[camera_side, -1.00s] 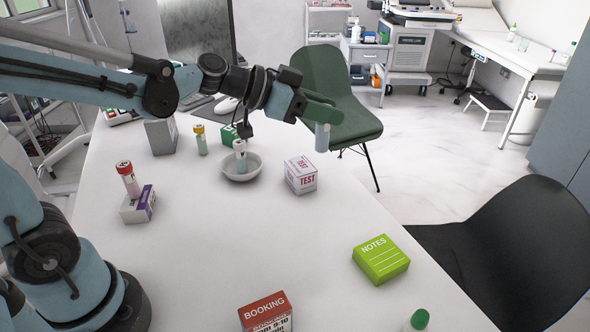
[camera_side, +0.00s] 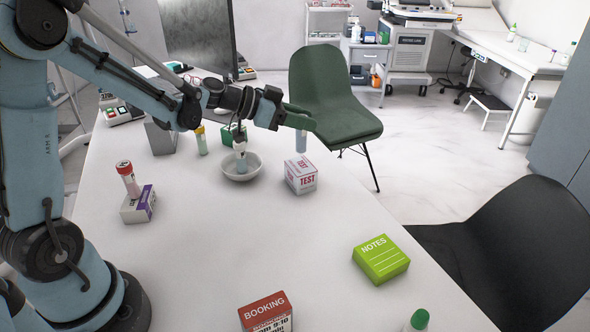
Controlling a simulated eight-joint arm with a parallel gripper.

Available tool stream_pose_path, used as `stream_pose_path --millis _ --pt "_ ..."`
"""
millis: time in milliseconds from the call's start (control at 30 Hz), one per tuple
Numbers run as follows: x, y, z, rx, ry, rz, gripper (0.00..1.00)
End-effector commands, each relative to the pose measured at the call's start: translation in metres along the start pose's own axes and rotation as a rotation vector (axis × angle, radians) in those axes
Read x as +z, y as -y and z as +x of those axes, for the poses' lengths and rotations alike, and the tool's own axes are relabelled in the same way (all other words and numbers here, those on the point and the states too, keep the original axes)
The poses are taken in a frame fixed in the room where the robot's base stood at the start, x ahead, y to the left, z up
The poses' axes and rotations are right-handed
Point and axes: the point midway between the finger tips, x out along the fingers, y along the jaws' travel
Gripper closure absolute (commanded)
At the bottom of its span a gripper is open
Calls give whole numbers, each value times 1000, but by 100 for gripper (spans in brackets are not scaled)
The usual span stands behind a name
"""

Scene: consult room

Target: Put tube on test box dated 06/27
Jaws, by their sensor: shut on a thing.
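My gripper (camera_side: 300,122) is shut on a pale blue-grey tube (camera_side: 301,142), which hangs upright below the fingers. The tube's lower end shows close above or behind the far edge of a white box with red TEST lettering (camera_side: 301,178). I cannot tell whether they touch, and no date is legible on the box. A red-capped tube (camera_side: 129,180) stands on a white and purple box (camera_side: 138,206) at the left. A yellow-capped tube (camera_side: 202,141) stands further back. A white-capped tube (camera_side: 240,151) is in a white bowl (camera_side: 242,176).
A green box (camera_side: 229,131) and a grey box (camera_side: 161,138) stand at the back. A green NOTES block (camera_side: 381,260), a BOOKING box (camera_side: 266,313) and a green-capped tube (camera_side: 419,321) are nearer the front. The middle of the white table is bare.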

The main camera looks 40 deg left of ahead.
Motion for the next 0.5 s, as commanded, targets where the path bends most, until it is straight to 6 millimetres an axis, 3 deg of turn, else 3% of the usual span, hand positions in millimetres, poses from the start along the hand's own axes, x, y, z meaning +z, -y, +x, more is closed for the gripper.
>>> stream_pose_path --millis 233,500 --pt "27 0 11 -1 0 0 100" --pt "31 0 13 -1 0 0 100"
